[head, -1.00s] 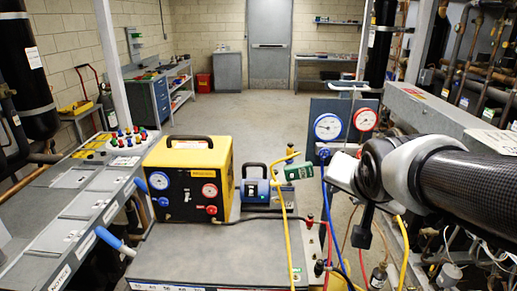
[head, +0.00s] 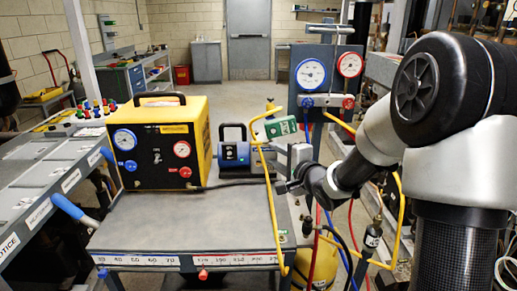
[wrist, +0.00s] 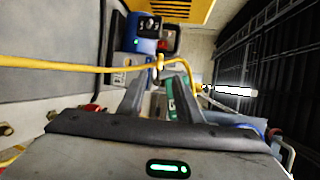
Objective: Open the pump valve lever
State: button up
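The blue pump (head: 233,152) with a black handle stands on the grey cart, right of the yellow machine. It also shows at the top of the wrist view (wrist: 141,33). A yellow hose (head: 262,165) with a small brass fitting at its top (head: 270,104) rises beside the pump. A green box-like piece (head: 281,127) is next to it. I cannot make out the valve lever clearly. My gripper (wrist: 160,80) is open, its two fingers apart, with the hose and fitting just beyond the tips. The green piece shows between and behind the fingers. I see nothing clearly gripped.
The yellow machine (head: 160,142) with two gauges stands on the cart (head: 185,225). A gauge panel (head: 328,72) with blue and red gauges is behind my gripper. Hoses and a yellow cylinder (head: 318,262) crowd the space below my arm. The cart's front top is clear.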

aim_at(256, 143)
jog(key=b+x, duration=0.2)
jog(key=x, duration=1)
jog(key=shift+w+f, duration=0.1)
jog(key=shift+w, duration=0.15)
grip_shut()
